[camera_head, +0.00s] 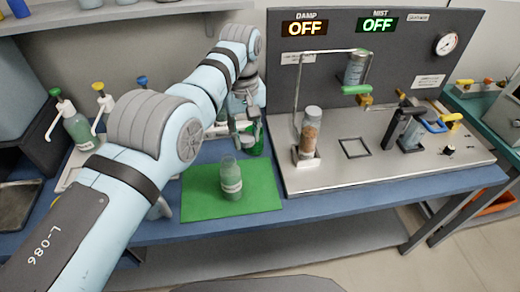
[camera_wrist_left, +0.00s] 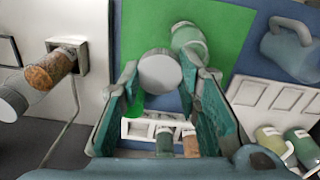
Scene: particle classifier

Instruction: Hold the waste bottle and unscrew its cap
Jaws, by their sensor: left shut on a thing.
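A bottle with green-grey contents and a pale label (camera_head: 231,180) stands upright on the green mat (camera_head: 262,196). Its upper end looks clear, with no grey cap visible; it also shows in the left wrist view (camera_wrist_left: 190,42). My left gripper (camera_head: 245,130) is behind the mat, apart from that bottle. In the left wrist view a round grey cap (camera_wrist_left: 160,72) sits between its teal fingers, and the gripper is shut on it. A bright green object (camera_head: 256,141) is beside the gripper. Whether the cap sits on anything is hidden. My right gripper is out of view.
To the right stands a metal rig (camera_head: 440,160) with a capped jar of brown grains (camera_head: 310,132). Pump bottles (camera_head: 76,125) stand at the left. A white rack with small vials (camera_wrist_left: 135,128) lies below the fingers. The mat's front is clear.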

